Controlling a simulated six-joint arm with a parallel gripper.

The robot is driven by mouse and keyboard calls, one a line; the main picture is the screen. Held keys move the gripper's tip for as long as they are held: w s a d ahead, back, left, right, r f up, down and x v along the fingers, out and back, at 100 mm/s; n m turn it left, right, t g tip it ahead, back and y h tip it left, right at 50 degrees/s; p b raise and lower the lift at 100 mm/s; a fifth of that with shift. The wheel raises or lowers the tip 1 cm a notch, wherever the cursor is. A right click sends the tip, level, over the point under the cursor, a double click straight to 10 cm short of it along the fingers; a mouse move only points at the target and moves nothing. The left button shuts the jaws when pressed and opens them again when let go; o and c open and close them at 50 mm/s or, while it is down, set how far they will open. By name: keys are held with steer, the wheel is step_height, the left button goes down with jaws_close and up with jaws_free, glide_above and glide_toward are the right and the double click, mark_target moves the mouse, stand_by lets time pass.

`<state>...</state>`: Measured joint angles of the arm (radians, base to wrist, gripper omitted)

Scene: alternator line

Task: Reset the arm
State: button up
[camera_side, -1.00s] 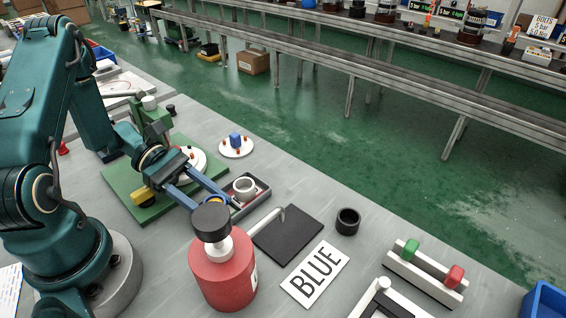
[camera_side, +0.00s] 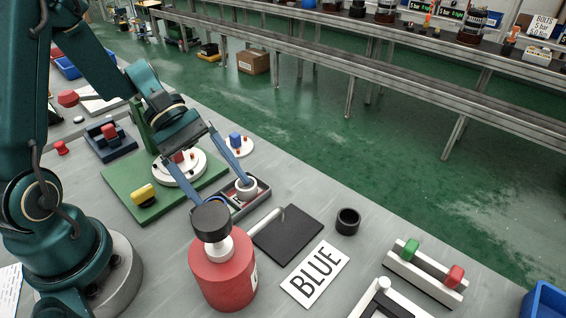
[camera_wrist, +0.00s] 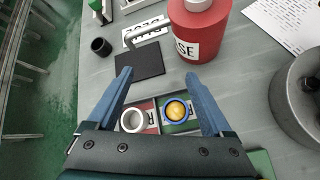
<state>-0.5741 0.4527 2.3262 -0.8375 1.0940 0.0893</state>
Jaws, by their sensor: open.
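My gripper (camera_side: 221,188) has two long blue fingers spread wide apart, with nothing held between them. In the side view the fingertips hang over or near a small two-part tray (camera_side: 262,195); their exact height above it I cannot tell. A white ring (camera_side: 245,189) sits in one compartment of the tray.
A red bottle (camera_side: 222,275) with a black cap stands close to the fingers. A black pad (camera_side: 288,236), a BLUE card (camera_side: 316,274) and a black cup (camera_side: 347,221) lie to the right. A green board (camera_side: 122,186) with a white disc lies behind. Open table lies around the pad.

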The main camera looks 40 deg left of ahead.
steer(key=s+a+r+m+t+y, duration=0.1)
steer(key=s+r+m+t+y, duration=0.4)
steer(key=m, duration=0.8)
steer(key=shift+s+a+r+y, duration=0.35)
steer(key=shift+s+r+y, duration=0.3)
steer(key=shift+r+y, duration=1.55)
